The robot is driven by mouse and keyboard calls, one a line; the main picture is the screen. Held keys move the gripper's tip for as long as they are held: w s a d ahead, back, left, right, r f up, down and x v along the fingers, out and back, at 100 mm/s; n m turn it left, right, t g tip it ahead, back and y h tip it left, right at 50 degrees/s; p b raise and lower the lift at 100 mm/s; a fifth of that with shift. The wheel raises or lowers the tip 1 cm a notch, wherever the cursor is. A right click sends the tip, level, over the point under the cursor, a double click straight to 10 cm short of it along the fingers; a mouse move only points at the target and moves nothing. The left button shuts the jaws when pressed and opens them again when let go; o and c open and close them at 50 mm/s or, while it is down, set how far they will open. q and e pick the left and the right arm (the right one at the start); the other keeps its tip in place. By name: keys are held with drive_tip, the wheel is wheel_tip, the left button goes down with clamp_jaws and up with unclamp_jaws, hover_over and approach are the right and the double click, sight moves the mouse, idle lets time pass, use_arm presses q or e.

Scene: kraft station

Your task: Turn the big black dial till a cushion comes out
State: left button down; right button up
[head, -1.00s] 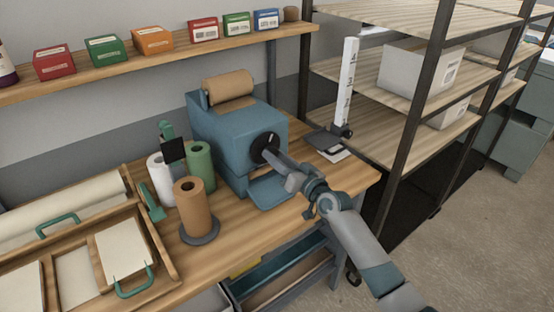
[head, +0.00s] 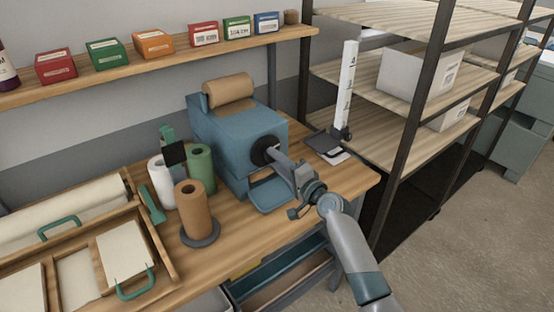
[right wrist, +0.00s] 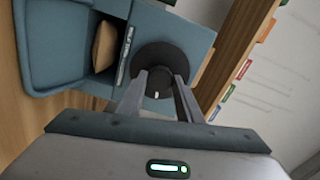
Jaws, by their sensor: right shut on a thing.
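The big black dial (head: 265,150) is on the front of the blue machine (head: 232,128). My right gripper (head: 275,154) reaches it from the front right and is shut on it. In the right wrist view the two fingers (right wrist: 160,76) lie on either side of the dial (right wrist: 158,56), whose white mark shows between them. A brown paper piece (right wrist: 105,45), seemingly a cushion, shows inside the machine's opening beside the dial. The blue out-tray (head: 270,194) below the dial looks empty. My left gripper is not in view.
A brown paper roll (head: 229,91) sits on top of the machine. Brown (head: 193,207), green (head: 201,168) and white (head: 161,182) rolls stand to its left. A white upright scale (head: 346,90) and a metal shelf rack (head: 420,110) stand to the right.

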drive_tip(key=m+p, duration=0.1)
drive_tip(key=m, duration=0.3)
idle(0.4)
drive_tip(key=o, duration=1)
drive_tip(key=shift+o, duration=0.2)
drive_tip(key=shift+s+d, duration=0.15)
drive_tip(key=b+v, duration=0.3)
drive_tip(key=v, duration=1.4)
drive_tip(key=shift+b, duration=0.3)
